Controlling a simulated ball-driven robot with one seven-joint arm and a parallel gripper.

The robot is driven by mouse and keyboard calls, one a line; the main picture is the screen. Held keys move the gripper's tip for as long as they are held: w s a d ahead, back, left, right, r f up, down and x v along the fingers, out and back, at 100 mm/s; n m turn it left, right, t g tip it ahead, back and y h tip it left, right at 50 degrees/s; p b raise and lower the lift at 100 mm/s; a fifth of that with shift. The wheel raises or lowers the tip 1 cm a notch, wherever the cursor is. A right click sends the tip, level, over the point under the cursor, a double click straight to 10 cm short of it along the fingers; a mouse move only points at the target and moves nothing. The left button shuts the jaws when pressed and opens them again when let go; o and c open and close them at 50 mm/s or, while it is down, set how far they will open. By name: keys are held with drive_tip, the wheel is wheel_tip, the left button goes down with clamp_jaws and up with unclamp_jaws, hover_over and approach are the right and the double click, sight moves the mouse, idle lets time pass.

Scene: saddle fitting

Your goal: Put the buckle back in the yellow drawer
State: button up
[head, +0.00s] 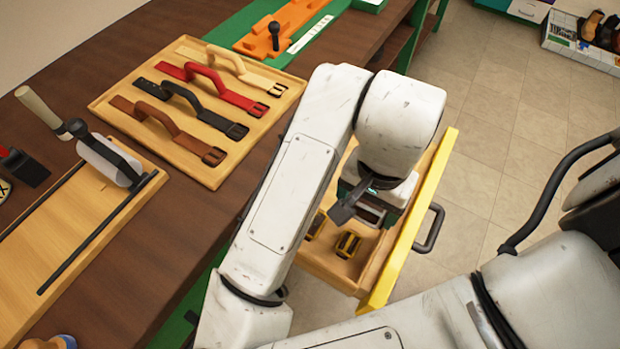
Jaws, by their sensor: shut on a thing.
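The yellow drawer (408,230) is pulled open from the bench; its front is yellow and its inside is pale wood. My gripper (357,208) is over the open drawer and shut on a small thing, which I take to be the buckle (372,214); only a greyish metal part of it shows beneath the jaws. The hand and wrist hide most of it, and I cannot tell whether it touches the drawer floor. A brass-and-black buckle (347,244) lies on the drawer floor just below my gripper, and another (316,225) lies to its left.
A wooden board (225,150) with several buckled straps lies on the brown bench (150,270). The drawer's dark handle (432,228) juts out over clear tiled floor.

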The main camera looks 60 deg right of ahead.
drive_tip(key=w+d+f+b, duration=0.1)
drive_tip(key=w+d+f, duration=0.7)
drive_tip(key=d, duration=0.1)
drive_tip(key=shift+w+d+f+b, duration=0.1)
drive_tip(key=shift+w+f+b, duration=0.1)
drive_tip(key=shift+b, duration=0.2)
drive_tip(key=shift+w+d+f, duration=0.2)
drive_tip(key=shift+f, duration=0.1)
drive_tip(key=shift+w+d+f+b, duration=0.1)
drive_tip(key=shift+d+f+b, duration=0.1)
drive_tip(key=shift+f, duration=0.75)
drive_tip(key=shift+w+d+f+b, duration=0.1)
drive_tip(key=shift+f+b, duration=0.1)
drive_tip(key=shift+f, duration=0.75)
drive_tip(key=shift+f, duration=0.3)
drive_tip(key=o, duration=1)
drive_tip(key=shift+r, duration=0.1)
drive_tip(key=shift+c, duration=0.2)
wheel_tip(320, 180, up, 12)
drive_tip(key=p, duration=0.3)
drive_tip(key=shift+r, duration=0.2)
